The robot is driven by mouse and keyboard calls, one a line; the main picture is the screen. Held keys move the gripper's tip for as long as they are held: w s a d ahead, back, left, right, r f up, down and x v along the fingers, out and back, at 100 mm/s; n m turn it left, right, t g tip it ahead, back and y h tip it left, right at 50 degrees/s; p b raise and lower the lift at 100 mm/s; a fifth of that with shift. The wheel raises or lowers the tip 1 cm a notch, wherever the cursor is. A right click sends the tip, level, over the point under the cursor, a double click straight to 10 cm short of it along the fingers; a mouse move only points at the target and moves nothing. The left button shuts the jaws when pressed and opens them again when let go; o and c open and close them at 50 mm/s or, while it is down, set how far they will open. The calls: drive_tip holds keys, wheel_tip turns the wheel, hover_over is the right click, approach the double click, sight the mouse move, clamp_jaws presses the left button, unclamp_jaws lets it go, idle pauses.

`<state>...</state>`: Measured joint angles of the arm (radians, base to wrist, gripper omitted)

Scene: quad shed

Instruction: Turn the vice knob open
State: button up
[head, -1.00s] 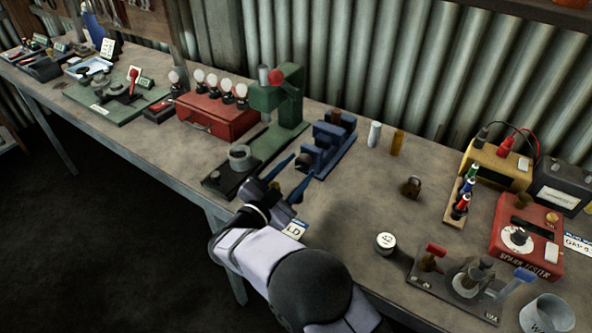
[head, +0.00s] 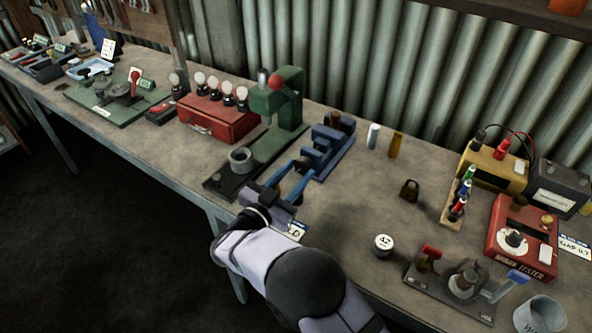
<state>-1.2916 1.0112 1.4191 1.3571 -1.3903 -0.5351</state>
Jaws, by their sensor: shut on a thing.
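The blue vice (head: 328,148) stands on the bench right of the green press, with a brown cylinder (head: 335,119) at its far end. Its dark round knob (head: 300,166) is at the near end, facing my arm. My gripper (head: 296,173) has its two blue fingers on either side of the knob and is shut on it. The fingers and the gripper body hide part of the knob, so its turn angle cannot be told.
The green press (head: 278,98) stands close left of the vice. A white cylinder (head: 373,136), a tan cylinder (head: 396,146) and a padlock (head: 409,190) stand to the right. A round weight (head: 383,245) is nearer. Bare bench lies between vice and padlock.

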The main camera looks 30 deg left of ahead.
drive_tip(key=shift+n+p, duration=0.45)
drive_tip(key=shift+n, duration=0.65)
drive_tip(key=o, duration=0.8)
drive_tip(key=shift+s, duration=0.1)
drive_tip(key=s+b, duration=0.1)
drive_tip(key=s, duration=0.4)
drive_tip(key=shift+s+f+b, duration=0.1)
drive_tip(key=shift+s+b, duration=0.2)
drive_tip(key=shift+b, duration=0.1)
drive_tip(key=shift+s, duration=0.85)
